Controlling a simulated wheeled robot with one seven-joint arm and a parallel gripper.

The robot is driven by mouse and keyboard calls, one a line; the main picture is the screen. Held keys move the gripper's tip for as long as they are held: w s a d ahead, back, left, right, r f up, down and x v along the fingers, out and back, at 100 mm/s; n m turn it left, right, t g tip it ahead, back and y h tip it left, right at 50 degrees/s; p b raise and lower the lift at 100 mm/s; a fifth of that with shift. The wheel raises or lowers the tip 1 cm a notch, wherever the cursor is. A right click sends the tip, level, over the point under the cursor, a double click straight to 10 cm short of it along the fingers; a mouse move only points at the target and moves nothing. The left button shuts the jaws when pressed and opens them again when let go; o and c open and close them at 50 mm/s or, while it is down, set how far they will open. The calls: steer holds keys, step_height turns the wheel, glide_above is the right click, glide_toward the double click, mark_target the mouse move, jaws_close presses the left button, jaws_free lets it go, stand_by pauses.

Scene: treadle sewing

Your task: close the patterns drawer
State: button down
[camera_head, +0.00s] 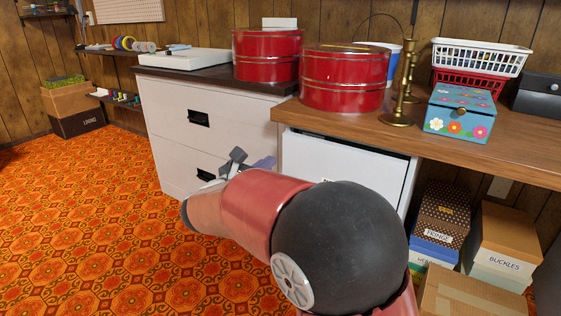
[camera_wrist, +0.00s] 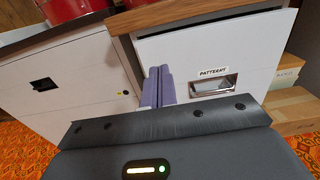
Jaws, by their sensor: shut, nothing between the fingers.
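The patterns drawer (camera_head: 335,163) is a white front under the wooden counter. A dark gap shows along its top edge, so it stands a little out from the counter. In the wrist view the drawer front (camera_wrist: 240,50) carries a "PATTERNS" label (camera_wrist: 212,72) above a metal cup handle (camera_wrist: 212,87). My gripper (camera_head: 264,162) is in front of the drawer's left side; its purple-grey fingers (camera_wrist: 160,73) are together and empty, left of the handle. I cannot tell whether the fingertips touch the front. My arm hides the drawer's lower part in the head view.
A white filing cabinet (camera_head: 163,115) with black handles stands left of the drawer. Red tins (camera_head: 343,82), brass candlesticks and a flowered box (camera_head: 459,112) stand on top. Labelled boxes (camera_head: 503,245) are stacked at the lower right. The orange carpet (camera_head: 90,220) at left is clear.

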mark_target(300, 139)
steer(key=x, duration=1.3)
steer(key=shift+d, duration=0.1)
